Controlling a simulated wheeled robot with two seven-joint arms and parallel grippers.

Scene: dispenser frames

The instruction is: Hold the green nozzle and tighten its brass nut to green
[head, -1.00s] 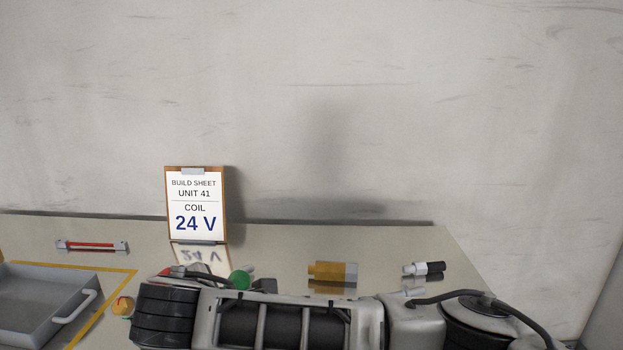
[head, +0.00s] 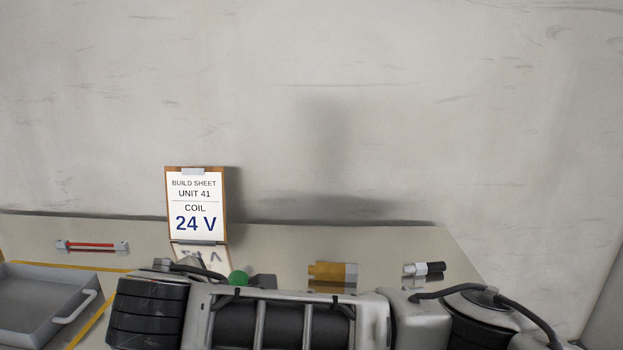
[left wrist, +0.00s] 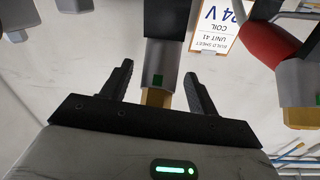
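In the left wrist view a grey cylinder with a small dark green mark (left wrist: 158,79) ends in a brass nut (left wrist: 156,98). My left gripper (left wrist: 158,70) is open, with one finger on each side of this part and visible gaps; I cannot tell how deep the part sits between them. A second grey part with a red section (left wrist: 268,43) and its own brass nut (left wrist: 300,117) is at the right. In the head view a round green piece (head: 238,278) shows just behind my arm, which hides what is below it. My right gripper is not in view.
A build sheet (head: 195,205) reading coil 24 V stands at the back. A grey tray (head: 85,308) is at the left, a red rod (head: 92,245) behind it. A brass-coloured cylinder (head: 328,270) and a black-and-white part (head: 424,268) lie at the right.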

